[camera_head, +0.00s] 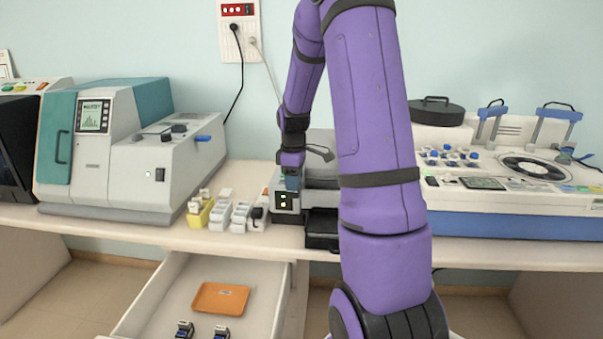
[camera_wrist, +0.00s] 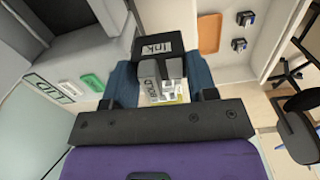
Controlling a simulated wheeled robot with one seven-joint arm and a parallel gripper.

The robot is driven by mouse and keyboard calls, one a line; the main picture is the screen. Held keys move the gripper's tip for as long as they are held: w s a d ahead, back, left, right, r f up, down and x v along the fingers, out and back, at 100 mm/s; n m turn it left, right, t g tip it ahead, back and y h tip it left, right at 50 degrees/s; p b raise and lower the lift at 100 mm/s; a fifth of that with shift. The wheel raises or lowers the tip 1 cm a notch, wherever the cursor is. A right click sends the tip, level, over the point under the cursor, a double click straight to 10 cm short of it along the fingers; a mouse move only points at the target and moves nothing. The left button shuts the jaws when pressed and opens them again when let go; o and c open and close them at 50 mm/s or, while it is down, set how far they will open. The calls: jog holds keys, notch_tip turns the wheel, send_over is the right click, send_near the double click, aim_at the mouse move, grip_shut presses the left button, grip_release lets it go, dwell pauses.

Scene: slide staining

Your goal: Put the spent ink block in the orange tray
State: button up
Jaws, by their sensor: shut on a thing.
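My gripper (camera_head: 291,180) is shut on the ink block (camera_wrist: 158,44), a black block with a white "Ink" label. In the wrist view the block sits between the two blue fingers of my gripper (camera_wrist: 160,78). Whether the block is clear of the machine, I cannot tell. The orange tray (camera_head: 220,299) lies flat and empty in the open drawer, below and left of my gripper; it also shows in the wrist view (camera_wrist: 209,34).
The open drawer (camera_head: 140,308) also holds two small dark blocks (camera_head: 184,329) in front of the tray. White and yellow racks (camera_head: 220,214) stand on the counter left of my gripper. A large grey and teal machine (camera_head: 120,150) stands further left.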

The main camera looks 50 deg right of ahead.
jog(key=w+a+f+m, duration=0.2)
jog(key=w+a+f, duration=0.1)
jog(key=a+f, duration=0.3)
jog(key=w+a+f+m, duration=0.2)
jog(key=w+a+f, duration=0.2)
jog(key=a+f, duration=0.3)
jog(key=w+a+f+m, duration=0.2)
jog(key=a+f, duration=0.4)
jog(key=a, duration=0.7)
jog(key=shift+w+a+f+m, duration=0.15)
jog(key=shift+w+a+m, duration=0.15)
jog(key=shift+w, duration=0.5)
